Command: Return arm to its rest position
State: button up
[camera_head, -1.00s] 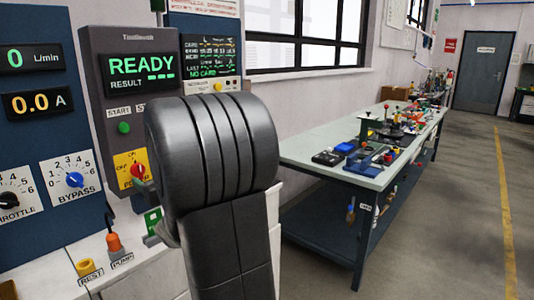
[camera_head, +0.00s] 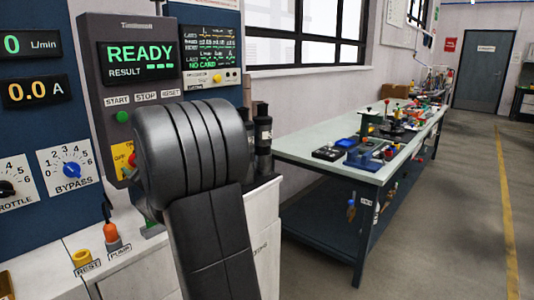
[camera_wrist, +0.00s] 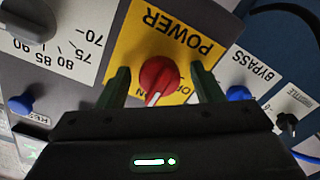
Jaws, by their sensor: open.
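My gripper (camera_wrist: 161,72) shows in the wrist view, its two green fingers apart with nothing clamped between them. The red power knob (camera_wrist: 158,76) on its yellow plate (camera_wrist: 190,22) appears between the fingers; I see a gap on both sides and cannot tell the depth between them.
The grey test unit (camera_head: 140,85) reads READY. A blue bypass dial (camera_head: 71,171) is to the left.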

jog(key=n+b, duration=0.3)
jog(key=n, duration=0.2)
jog(key=shift+f+n, duration=0.15)
jog(key=shift+n, duration=0.25)
jog(key=n+b, duration=0.1)
jog(key=n, duration=0.1)
jog(key=shift+n, duration=0.4)
jog(key=shift+n+b, duration=0.7)
jog(key=shift+n, duration=0.7)
